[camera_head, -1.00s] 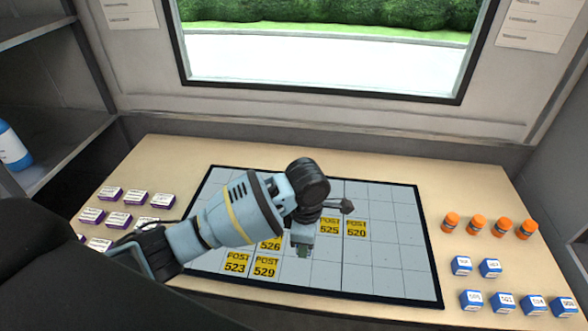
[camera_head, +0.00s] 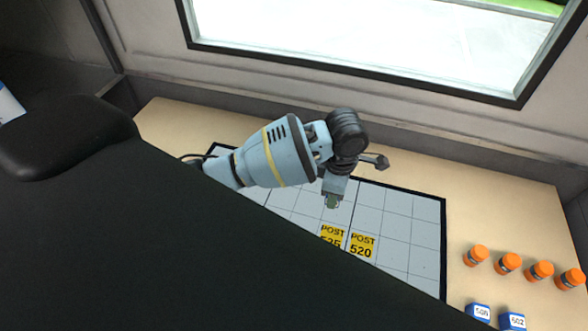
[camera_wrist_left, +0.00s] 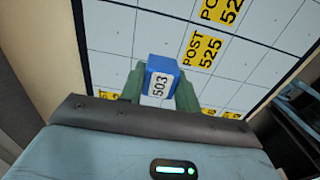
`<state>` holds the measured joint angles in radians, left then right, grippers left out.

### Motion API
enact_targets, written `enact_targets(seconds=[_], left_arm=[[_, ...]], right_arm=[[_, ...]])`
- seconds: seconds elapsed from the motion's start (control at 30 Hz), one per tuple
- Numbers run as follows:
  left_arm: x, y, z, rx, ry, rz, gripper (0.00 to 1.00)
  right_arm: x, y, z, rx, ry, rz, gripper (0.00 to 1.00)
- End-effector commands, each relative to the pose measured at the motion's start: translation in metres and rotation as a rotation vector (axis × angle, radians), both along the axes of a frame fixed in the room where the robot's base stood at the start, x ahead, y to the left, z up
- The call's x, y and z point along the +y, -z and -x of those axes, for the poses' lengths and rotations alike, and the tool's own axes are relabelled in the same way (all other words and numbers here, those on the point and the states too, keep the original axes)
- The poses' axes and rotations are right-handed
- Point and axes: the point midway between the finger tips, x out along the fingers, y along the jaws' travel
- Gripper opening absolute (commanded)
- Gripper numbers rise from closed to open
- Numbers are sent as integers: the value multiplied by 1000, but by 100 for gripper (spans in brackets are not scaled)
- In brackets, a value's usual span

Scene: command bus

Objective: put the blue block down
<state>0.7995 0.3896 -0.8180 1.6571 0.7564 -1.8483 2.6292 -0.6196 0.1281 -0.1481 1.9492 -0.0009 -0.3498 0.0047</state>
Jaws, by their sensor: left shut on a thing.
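The blue block (camera_wrist_left: 160,78), with a white label reading 503, is between the two green fingers of my left gripper (camera_wrist_left: 160,88) in the left wrist view. The gripper is shut on it. In the head view my left gripper (camera_head: 332,203) points down over the gridded board (camera_head: 405,205); the block cannot be made out there. I cannot tell how high the block is above the board. Yellow cards marked POST 525 (camera_head: 331,236) and POST 520 (camera_head: 362,245) lie on the board near the gripper. My right gripper is not in view.
Blue blocks labelled 508 (camera_head: 479,313) and 602 (camera_head: 514,321) are at the lower right. A dark shape covers the lower left. A window (camera_head: 370,35) is behind the table.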

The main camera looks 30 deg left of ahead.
Motion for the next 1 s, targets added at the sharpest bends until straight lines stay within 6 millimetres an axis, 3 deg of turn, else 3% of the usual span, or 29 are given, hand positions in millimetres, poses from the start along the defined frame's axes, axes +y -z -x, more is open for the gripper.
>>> enact_targets(seconds=[0.6,1.0], left_arm=[[123,12,-41,1,-5,-3,10],[142,13,-47,-1,-3,-2,10]], right_arm=[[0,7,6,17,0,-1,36],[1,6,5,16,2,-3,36]])
